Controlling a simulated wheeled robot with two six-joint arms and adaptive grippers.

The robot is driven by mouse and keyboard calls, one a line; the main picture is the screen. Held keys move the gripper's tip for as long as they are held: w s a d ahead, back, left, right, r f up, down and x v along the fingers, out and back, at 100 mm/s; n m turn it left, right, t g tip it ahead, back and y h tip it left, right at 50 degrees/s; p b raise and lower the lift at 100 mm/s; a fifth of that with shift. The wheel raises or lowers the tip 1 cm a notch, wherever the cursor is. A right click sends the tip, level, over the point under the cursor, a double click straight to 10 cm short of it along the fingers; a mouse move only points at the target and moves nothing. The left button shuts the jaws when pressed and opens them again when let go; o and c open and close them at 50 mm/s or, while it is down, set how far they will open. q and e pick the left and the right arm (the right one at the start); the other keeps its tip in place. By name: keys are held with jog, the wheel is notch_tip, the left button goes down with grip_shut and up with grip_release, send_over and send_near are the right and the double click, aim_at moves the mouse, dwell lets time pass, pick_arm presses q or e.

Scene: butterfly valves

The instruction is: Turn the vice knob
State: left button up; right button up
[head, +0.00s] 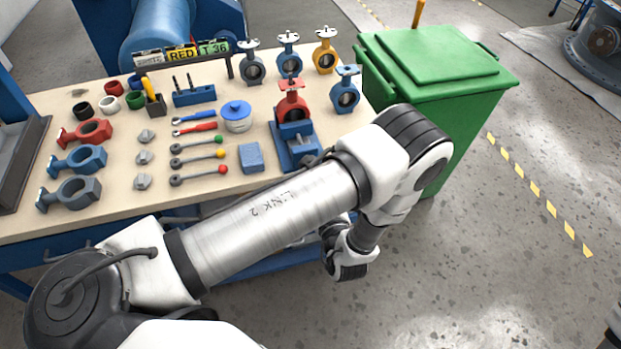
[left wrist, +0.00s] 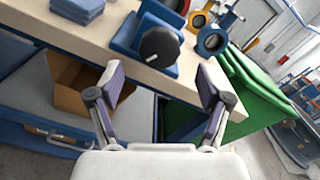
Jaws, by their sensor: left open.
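The blue vice (head: 284,152) stands at the front right edge of the workbench with a red butterfly valve (head: 292,100) on it. My arm hides the vice's front in the head view. In the left wrist view, the round black vice knob (left wrist: 160,47) with a white mark faces me on the blue vice body (left wrist: 126,37). My left gripper (left wrist: 161,78) is open and empty. Its fingers stand apart, one to each side below the knob, with no visible contact. My right gripper is not in view.
The workbench (head: 110,215) holds several valves, loose valve bodies (head: 82,158), handles, a blue-lidded pot (head: 237,117) and a blue block (head: 251,158). A green bin (head: 420,85) stands right of the bench. A cardboard box (left wrist: 68,98) sits beneath the bench top.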

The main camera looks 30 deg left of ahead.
pick_arm(q)
jog(key=p+x, duration=0.1)
jog(key=x, duration=0.4)
jog(key=shift+w+a, duration=0.15)
jog(key=shift+a, duration=0.2)
jog(key=shift+d, duration=0.15)
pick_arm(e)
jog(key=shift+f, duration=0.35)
pick_arm(q)
jog(key=c, duration=1.2)
jog(key=shift+o, duration=0.2)
jog(key=shift+n, duration=0.3)
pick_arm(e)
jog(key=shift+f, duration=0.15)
